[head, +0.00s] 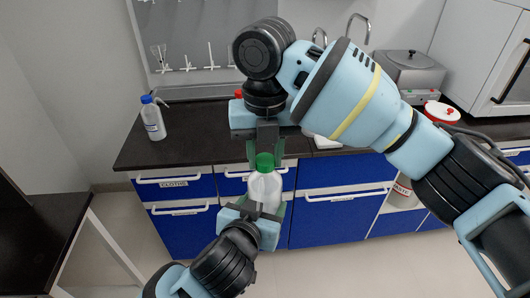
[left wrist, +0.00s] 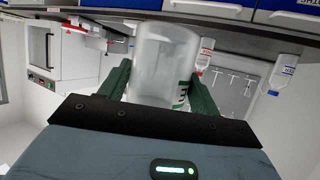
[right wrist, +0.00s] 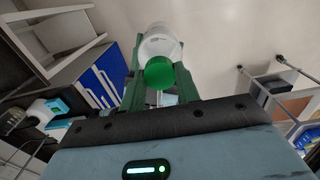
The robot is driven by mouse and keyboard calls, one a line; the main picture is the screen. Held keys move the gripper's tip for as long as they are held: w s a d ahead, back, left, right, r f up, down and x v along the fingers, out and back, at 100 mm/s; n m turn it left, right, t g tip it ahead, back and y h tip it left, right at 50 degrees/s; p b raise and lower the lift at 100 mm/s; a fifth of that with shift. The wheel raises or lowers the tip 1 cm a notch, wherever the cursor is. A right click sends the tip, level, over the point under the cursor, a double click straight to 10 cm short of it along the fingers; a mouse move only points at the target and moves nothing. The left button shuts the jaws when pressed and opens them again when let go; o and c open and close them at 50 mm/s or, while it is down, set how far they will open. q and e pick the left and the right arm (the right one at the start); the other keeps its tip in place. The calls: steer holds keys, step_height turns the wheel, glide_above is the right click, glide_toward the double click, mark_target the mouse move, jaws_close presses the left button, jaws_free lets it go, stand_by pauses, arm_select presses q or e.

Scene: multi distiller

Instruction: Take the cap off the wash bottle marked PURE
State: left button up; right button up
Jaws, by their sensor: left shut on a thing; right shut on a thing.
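A translucent white bottle (head: 265,190) with a green cap (head: 264,161) is held upright in front of the counter in the head view. My left gripper (head: 258,210) is shut on the bottle's body from below. My right gripper (head: 265,148) comes from above and is shut on the green cap. The bottle (left wrist: 165,60) fills the middle of the left wrist view; only part of its green lettering shows, so I cannot read the name. In the right wrist view the green cap (right wrist: 159,73) lies between the fingers, and it appears on the bottle (right wrist: 160,42).
A blue-capped wash bottle (head: 153,119) stands on the dark counter (head: 188,138) at the left. A red-capped bottle (left wrist: 206,52) shows in the left wrist view. A drying rack (head: 195,62) and a grey metal appliance (head: 408,70) are behind. Blue drawers (head: 180,188) are below.

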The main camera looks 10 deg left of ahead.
arm_select(q)
steer(key=shift+r, duration=0.1)
arm_select(e)
steer(key=shift+r, duration=0.15)
steer(key=shift+r, duration=0.75)
steer(key=shift+r, duration=0.3)
